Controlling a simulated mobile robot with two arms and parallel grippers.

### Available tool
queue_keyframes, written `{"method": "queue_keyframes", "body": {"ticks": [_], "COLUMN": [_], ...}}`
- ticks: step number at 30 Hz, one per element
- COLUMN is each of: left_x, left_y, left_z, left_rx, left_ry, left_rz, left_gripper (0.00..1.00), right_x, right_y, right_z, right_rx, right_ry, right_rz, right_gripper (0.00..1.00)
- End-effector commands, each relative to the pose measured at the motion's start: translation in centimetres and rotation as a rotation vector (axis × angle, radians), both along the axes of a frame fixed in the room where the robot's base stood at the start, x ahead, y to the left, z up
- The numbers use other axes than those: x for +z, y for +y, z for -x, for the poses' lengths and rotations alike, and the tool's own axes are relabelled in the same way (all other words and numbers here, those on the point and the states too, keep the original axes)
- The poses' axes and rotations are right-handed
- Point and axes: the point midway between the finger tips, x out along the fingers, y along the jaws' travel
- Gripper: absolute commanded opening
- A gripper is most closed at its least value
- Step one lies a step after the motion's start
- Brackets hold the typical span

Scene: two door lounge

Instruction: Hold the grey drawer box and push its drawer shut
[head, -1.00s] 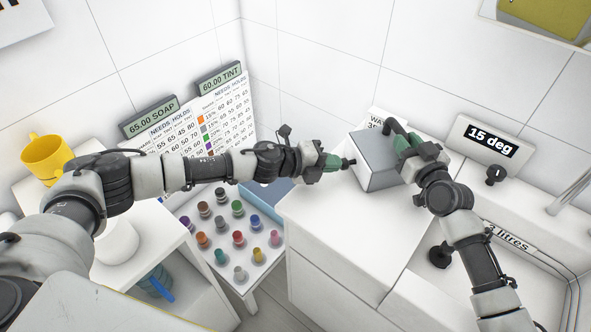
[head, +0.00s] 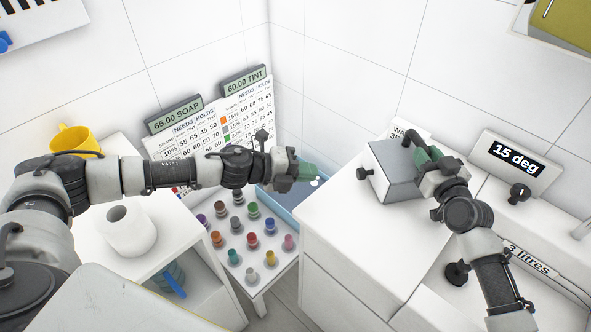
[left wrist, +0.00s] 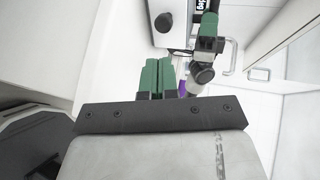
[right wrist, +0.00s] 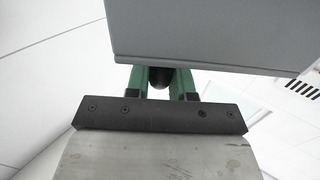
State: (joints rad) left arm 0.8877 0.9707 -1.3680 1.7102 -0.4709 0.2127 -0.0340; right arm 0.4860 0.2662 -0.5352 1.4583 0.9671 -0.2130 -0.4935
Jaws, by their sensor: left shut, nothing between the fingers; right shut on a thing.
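The grey drawer box (head: 392,178) stands on the white counter, with a black knob (head: 362,173) on its left-facing front. I see no clear gap at the drawer front. The box and knob also show at the top of the left wrist view (left wrist: 179,30). My right gripper (head: 424,157) is at the box's right side, shut on a dark round part (right wrist: 160,77) of it, probably its handle. The box's grey underside or side (right wrist: 210,35) fills the top of the right wrist view. My left gripper (head: 314,172) is shut and empty, left of the knob and apart from it.
A low table with several coloured pots (head: 252,241) stands below my left forearm. A "15 deg" display (head: 516,158) stands right of the box. The counter in front of the box is clear.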

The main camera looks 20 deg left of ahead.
Motion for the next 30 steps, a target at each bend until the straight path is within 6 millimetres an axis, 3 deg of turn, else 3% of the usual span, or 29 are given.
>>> {"method": "queue_keyframes", "body": {"ticks": [6,16,17,22,30], "left_x": [0.7,0.9,0.9,0.9,0.9], "left_y": [2.1,2.4,2.4,2.4,2.4], "left_z": [1.3,1.5,1.5,1.5,1.5], "left_rx": [0.001,0.001,0.001,0.001,0.001], "left_ry": [0.001,0.001,0.001,0.001,0.001], "left_rz": [0.0,0.0,0.0,0.0,0.0], "left_gripper": [0.0,0.0,0.0,0.0,0.0], "right_x": [-0.1,-0.1,-0.1,0.0,0.0], "right_y": [-0.2,-0.2,-0.2,-0.2,-0.2], "right_z": [-0.1,-0.1,-0.1,-0.1,0.0], "right_rx": [-0.003,-0.004,-0.004,-0.004,-0.003], "right_ry": [0.001,0.001,0.001,0.0,-0.001], "right_rz": [0.003,0.003,0.003,0.002,0.002], "right_gripper": [0.0,0.0,0.26,0.52,0.53]}}
